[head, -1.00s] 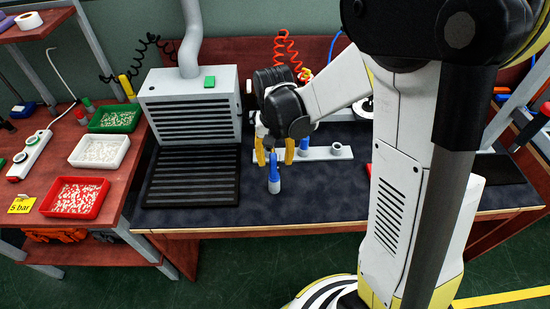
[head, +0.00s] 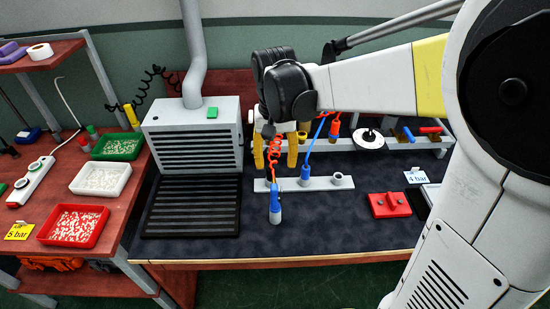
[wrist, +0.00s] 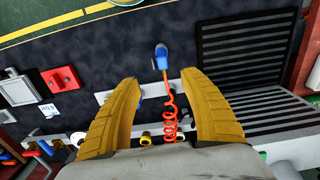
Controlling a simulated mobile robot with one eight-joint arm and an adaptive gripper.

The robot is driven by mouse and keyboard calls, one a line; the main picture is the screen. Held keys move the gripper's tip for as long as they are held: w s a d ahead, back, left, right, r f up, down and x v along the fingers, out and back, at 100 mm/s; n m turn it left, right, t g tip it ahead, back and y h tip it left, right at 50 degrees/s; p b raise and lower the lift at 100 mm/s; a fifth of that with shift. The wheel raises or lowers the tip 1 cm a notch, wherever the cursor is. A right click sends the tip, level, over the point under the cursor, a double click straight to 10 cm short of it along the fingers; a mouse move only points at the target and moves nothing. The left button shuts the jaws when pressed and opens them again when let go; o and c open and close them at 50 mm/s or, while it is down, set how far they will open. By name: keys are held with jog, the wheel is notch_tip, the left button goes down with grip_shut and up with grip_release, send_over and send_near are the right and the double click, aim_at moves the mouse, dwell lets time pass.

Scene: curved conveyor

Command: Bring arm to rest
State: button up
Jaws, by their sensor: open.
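My gripper (head: 275,155) is open and empty, above the back of the dark bench mat. Its two yellow fingers also show in the wrist view (wrist: 160,85), spread apart. A blue and grey connector (head: 275,208) on a red coiled hose (head: 262,152) stands on the mat below and in front of the fingers, apart from them. In the wrist view this connector (wrist: 161,56) lies beyond the gap between the fingertips. My arm reaches in from the right side of the head view.
A grey bar (head: 325,183) holds a second blue connector (head: 305,177). The grey box (head: 193,135) and black ribbed plate (head: 193,207) are at the left. A red block (head: 389,205) lies at the right. The front of the mat (head: 325,230) is clear.

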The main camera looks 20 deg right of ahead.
jog(key=shift+r, duration=0.3)
jog(key=s+r+n+t, duration=0.3)
jog(key=s+t, duration=0.4)
jog(key=s, duration=0.5)
jog(key=shift+s+r+n, duration=0.3)
jog(key=shift+s+r, duration=0.05)
dwell(1.3)
